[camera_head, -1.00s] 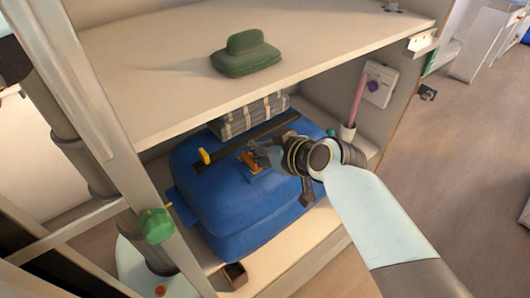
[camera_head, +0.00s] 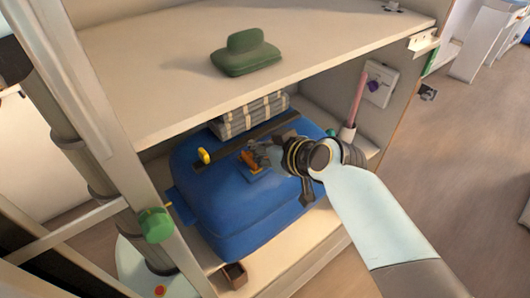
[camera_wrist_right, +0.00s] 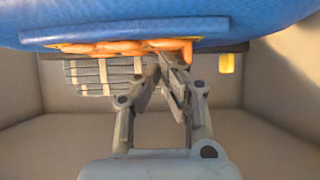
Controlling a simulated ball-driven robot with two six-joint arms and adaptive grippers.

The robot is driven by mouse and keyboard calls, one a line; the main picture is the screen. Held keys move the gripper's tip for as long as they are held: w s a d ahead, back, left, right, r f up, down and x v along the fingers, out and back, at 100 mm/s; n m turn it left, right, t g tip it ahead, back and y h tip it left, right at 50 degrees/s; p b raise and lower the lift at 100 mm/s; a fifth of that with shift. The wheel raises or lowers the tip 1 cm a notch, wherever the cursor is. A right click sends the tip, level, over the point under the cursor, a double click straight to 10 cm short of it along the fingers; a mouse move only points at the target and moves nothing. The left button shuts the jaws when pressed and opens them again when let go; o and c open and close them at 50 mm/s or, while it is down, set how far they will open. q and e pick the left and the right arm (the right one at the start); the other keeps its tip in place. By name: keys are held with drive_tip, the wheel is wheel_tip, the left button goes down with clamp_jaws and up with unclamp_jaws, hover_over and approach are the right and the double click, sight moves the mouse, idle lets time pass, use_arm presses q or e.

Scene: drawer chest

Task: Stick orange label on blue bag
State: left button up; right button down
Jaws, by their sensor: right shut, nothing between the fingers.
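The blue bag (camera_head: 240,205) lies on the lower shelf; its surface fills the top of the right wrist view (camera_wrist_right: 130,25). The orange label (camera_head: 248,158) lies against the bag's upper face, and in the right wrist view it is an orange strip (camera_wrist_right: 120,47) along the bag. My right gripper (camera_head: 263,156) is just right of the label. In the right wrist view its fingertips (camera_wrist_right: 165,60) are together with nothing between them, close to the label's edge; I cannot tell whether they touch it. My left gripper is not in view.
A grey strapped bundle (camera_head: 250,115) lies behind the bag. A pink rod in a cup (camera_head: 348,131) stands at the right. The upper shelf (camera_head: 150,75) overhangs the bag and carries a green object (camera_head: 246,55). A small brown box (camera_head: 234,275) sits in front.

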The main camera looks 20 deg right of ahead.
drive_tip(key=shift+f, duration=0.1)
drive_tip(key=shift+w+d, duration=0.3)
drive_tip(key=shift+d, duration=0.35)
drive_tip(key=shift+w+d, duration=0.3)
drive_tip(key=shift+d, duration=0.35)
drive_tip(key=shift+b, duration=0.3)
drive_tip(key=shift+w+d+f+b, duration=0.1)
drive_tip(key=shift+w+d+b, duration=0.2)
drive_tip(key=shift+d, duration=0.35)
drive_tip(key=shift+w+d+b, duration=0.15)
drive_tip(key=shift+w+d, duration=0.1)
drive_tip(key=shift+d, duration=0.4)
drive_tip(key=shift+d, duration=0.15)
drive_tip(key=shift+w+d+f+b, duration=0.1)
drive_tip(key=shift+w+d+b, duration=0.2)
drive_tip(key=shift+d, duration=0.3)
drive_tip(key=shift+w+d+f+b, duration=0.1)
drive_tip(key=shift+w+d+b, duration=0.15)
drive_tip(key=shift+d, duration=0.3)
drive_tip(key=shift+s, duration=0.1)
